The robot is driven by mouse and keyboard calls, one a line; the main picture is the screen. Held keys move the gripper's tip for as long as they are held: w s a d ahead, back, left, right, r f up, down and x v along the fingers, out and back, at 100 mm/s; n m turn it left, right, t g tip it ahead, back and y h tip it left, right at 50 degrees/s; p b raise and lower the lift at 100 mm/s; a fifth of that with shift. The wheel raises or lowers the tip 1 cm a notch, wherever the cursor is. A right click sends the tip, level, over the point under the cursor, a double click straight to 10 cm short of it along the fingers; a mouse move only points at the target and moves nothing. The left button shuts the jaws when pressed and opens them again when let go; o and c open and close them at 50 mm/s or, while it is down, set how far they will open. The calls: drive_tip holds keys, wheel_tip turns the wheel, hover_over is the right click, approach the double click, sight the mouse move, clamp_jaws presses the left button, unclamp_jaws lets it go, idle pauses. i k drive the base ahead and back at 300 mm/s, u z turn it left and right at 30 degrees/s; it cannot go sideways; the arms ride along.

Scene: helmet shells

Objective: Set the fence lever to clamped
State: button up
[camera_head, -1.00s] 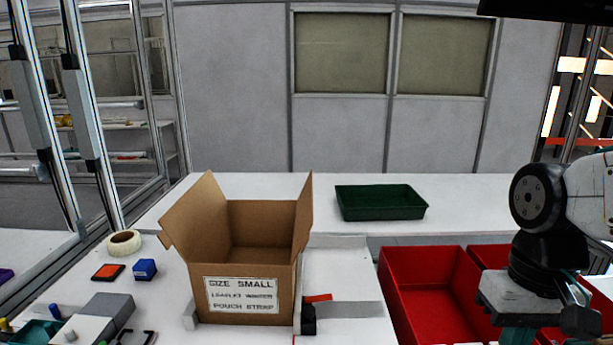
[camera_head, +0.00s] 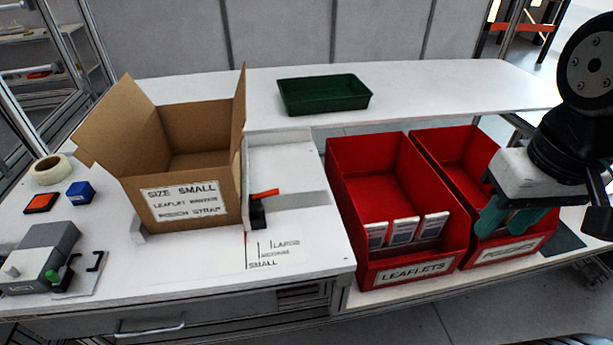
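The fence lever (camera_head: 265,194) has an orange-red handle on a small black block (camera_head: 258,213). It stands at the right front corner of the open cardboard box. The handle sticks out to the right, tilted slightly up. A pale grey fence (camera_head: 297,201) runs to the right behind the lever. Size marks, among them SMALL and LARGE, are printed on the table in front of it. My gripper (camera_head: 508,222), with teal fingers, hangs at the right over the second red bin, well apart from the lever. Whether its fingers are apart cannot be made out.
The cardboard box (camera_head: 187,198) stands open on the white table (camera_head: 190,262). Red bins stand to the right, the nearer labelled LEAFLETS (camera_head: 345,190). A green tray (camera_head: 325,104) sits behind. Tape, coloured blocks and a grey device (camera_head: 42,255) lie at left. Table ahead of the lever is clear.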

sight(272, 193)
drive_tip(key=z, duration=1.8)
drive_tip(key=k, duration=1.15)
drive_tip(key=u, duration=2.05)
drive_tip(key=i, duration=1)
